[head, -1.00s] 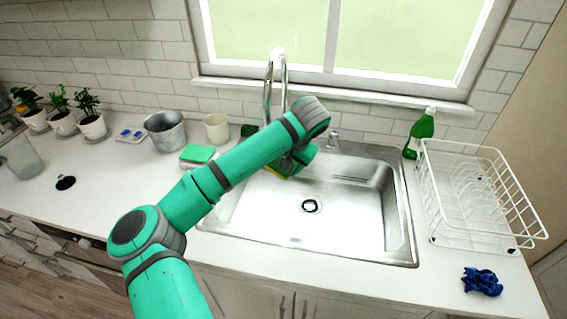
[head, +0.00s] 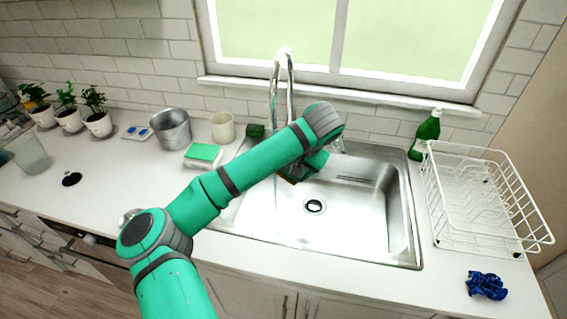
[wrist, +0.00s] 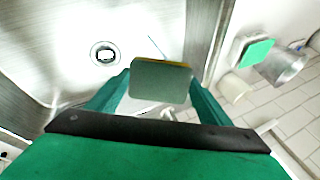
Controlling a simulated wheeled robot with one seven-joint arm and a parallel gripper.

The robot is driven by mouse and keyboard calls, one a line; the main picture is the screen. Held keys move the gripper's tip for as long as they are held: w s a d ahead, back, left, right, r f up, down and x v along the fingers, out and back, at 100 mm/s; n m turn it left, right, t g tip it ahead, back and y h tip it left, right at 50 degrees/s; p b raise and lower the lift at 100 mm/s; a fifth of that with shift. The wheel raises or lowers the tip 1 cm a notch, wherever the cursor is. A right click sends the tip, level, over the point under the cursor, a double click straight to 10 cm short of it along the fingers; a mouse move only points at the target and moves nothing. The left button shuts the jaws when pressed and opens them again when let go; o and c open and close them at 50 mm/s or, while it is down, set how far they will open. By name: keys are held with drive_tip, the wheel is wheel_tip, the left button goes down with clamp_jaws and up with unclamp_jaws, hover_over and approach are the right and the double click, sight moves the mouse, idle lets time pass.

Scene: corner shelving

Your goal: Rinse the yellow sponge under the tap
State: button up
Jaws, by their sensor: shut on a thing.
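My gripper (wrist: 160,88) is shut on the yellow sponge (wrist: 160,82), held between the two fingers. The sponge shows a grey-green face and a thin yellow edge in the wrist view. In the head view my gripper (head: 312,165) is over the left back part of the steel sink (head: 345,225), and the arm's wrist hides most of it and the sponge. The chrome tap (head: 291,85) stands behind the sink, its lower part partly behind my arm. The drain (head: 314,206) lies in front of the gripper.
A green-topped block (head: 203,154), a metal pot (head: 172,130) and a cream cup (head: 222,127) stand left of the sink. A green bottle (head: 425,135) and a white dish rack (head: 480,200) stand right. A blue cloth (head: 486,286) lies in front of the rack.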

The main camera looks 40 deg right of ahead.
sight(296, 182)
drive_tip(key=shift+s+a, duration=0.15)
drive_tip(key=shift+s, duration=1.2)
drive_tip(key=shift+s+a, duration=0.15)
drive_tip(key=shift+s, duration=1.15)
drive_tip(key=shift+s+r, duration=0.1)
drive_tip(key=s+r, duration=0.4)
drive_tip(key=shift+s+a, duration=0.3)
drive_tip(key=shift+s, duration=0.05)
drive_tip(key=shift+f, duration=0.1)
